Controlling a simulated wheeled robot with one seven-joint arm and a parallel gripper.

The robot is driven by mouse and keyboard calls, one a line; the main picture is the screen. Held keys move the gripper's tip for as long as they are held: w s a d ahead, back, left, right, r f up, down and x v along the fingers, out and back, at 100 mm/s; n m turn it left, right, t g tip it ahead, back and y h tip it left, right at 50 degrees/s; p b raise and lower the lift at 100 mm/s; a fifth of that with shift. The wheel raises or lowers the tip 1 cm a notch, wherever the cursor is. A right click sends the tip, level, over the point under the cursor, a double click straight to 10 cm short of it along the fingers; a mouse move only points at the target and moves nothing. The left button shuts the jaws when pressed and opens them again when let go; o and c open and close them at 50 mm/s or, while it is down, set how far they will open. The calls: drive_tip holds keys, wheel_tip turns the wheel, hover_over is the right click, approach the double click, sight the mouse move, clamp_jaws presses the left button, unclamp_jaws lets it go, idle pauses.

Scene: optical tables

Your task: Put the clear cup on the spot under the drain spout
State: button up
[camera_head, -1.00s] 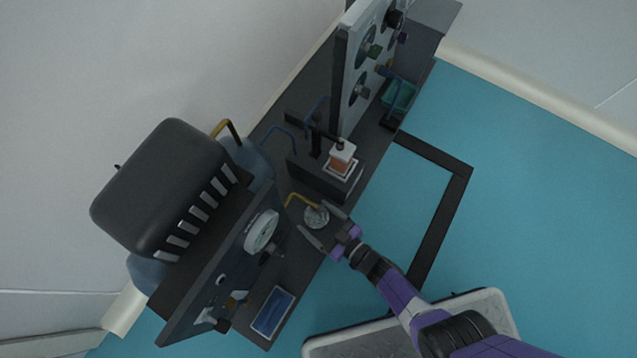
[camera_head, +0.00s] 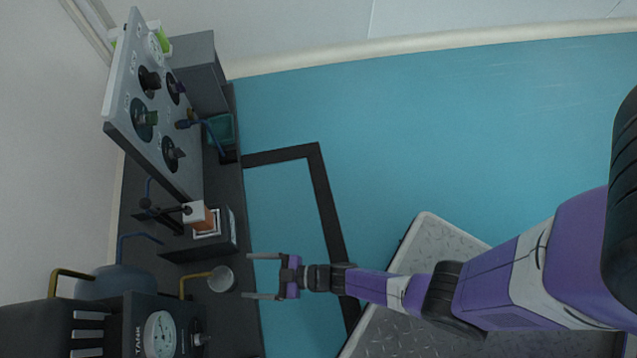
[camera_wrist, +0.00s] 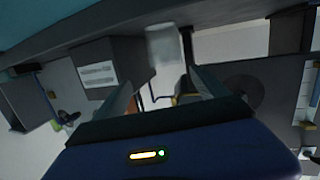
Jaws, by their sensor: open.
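The clear cup (camera_head: 222,279) stands on the dark bench near its front edge, at the end of the brass drain spout (camera_head: 196,283). It shows as a pale, translucent shape in the wrist view (camera_wrist: 165,48), beyond the fingertips. My gripper (camera_head: 248,276) is open and empty, to the right of the cup, with its fingers pointing at it. A gap shows between the fingertips and the cup. The spot under the spout is hidden by the cup.
A block with an orange-and-white piece (camera_head: 205,220) stands beside the cup. A grey panel with several knobs (camera_head: 150,110) rises farther along the bench. A gauge (camera_head: 160,335) is near the spout. A teal bin (camera_head: 220,130) sits by the panel.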

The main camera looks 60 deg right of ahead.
drive_tip(key=s+d+r+m+t+h, duration=0.1)
drive_tip(key=s+d+r, duration=0.15)
drive_tip(key=r, duration=0.55)
drive_tip(key=s+d+r+m+t+h, duration=0.1)
drive_tip(key=s+d+r+t+h, duration=0.15)
drive_tip(key=r, duration=0.55)
drive_tip(key=s+d+r+m+t+h, duration=0.1)
drive_tip(key=d+r, duration=0.2)
drive_tip(key=r, duration=0.6)
drive_tip(key=s+d+r+m+g+h, duration=0.1)
drive_tip(key=s+d+r+g, duration=0.1)
drive_tip(key=s+r, duration=0.4)
drive_tip(key=s+d+r+m+g+h, duration=0.1)
drive_tip(key=s+d+r+m+h, duration=0.1)
drive_tip(key=s+d+r, duration=0.2)
drive_tip(key=s+r, duration=0.2)
drive_tip(key=s, duration=0.2)
drive_tip(key=shift+d+r+g, duration=0.15)
drive_tip(key=shift+d+g, duration=0.15)
drive_tip(key=shift+g, duration=0.05)
drive_tip(key=shift+s+h, duration=0.1)
drive_tip(key=shift+h, duration=0.15)
